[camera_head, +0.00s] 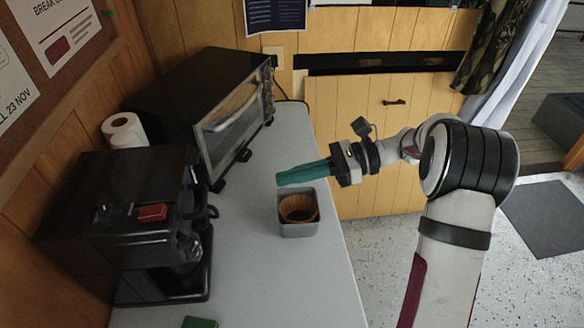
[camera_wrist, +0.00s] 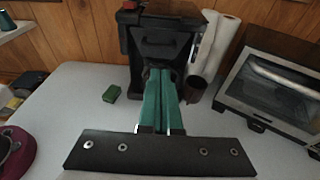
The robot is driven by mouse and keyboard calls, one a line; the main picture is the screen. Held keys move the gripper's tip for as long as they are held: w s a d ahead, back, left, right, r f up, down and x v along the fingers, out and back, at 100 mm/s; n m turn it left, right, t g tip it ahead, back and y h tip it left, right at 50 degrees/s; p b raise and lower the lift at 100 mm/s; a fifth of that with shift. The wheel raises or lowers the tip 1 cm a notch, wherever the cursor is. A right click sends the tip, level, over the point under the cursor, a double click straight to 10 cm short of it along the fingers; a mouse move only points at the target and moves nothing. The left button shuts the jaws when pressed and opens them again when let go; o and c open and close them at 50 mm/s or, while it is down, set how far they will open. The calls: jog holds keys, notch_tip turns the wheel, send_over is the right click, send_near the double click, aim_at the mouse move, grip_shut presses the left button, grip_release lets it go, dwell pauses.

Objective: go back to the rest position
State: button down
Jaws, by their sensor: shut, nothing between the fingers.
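My gripper (camera_head: 281,179) has long green fingers that lie together, shut with nothing between them. In the head view it reaches leftward over the grey counter (camera_head: 255,262), close to a grey square bin (camera_head: 298,229) with a brown cup-like thing (camera_head: 298,208) in it. The fingers appear just above and behind the bin; I cannot tell the exact gap. In the wrist view the shut fingers (camera_wrist: 165,76) point toward the black coffee machine (camera_wrist: 160,45). The bin is not clearly seen there.
The coffee machine (camera_head: 130,235) and a toaster oven (camera_head: 205,105) line the wall side, with a paper roll (camera_head: 123,130) behind. A small green box (camera_wrist: 111,93) lies on the counter. A maroon object (camera_wrist: 15,150) is at the wrist view's left edge. The counter's right edge drops to the floor.

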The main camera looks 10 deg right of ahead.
jog(key=s+a+r+n+g+h, duration=0.2)
jog(key=s+a+n+h, duration=0.2)
jog(key=s, duration=0.6)
jog(key=s+d+f+n+h, duration=0.1)
jog(key=s+f+n+h, duration=0.1)
jog(key=s, duration=0.3)
jog(key=s+d+f+n+t+h, duration=0.1)
jog(key=s+d+f+n+h, duration=0.1)
jog(key=s, duration=0.4)
jog(key=s+d+f+n+t+h, duration=0.1)
jog(key=s+d+f+n+h, duration=0.1)
jog(key=s+n+h, duration=0.2)
jog(key=shift+s+h, duration=0.8)
jog(key=shift+s, duration=0.4)
jog(key=shift+d+f, duration=0.1)
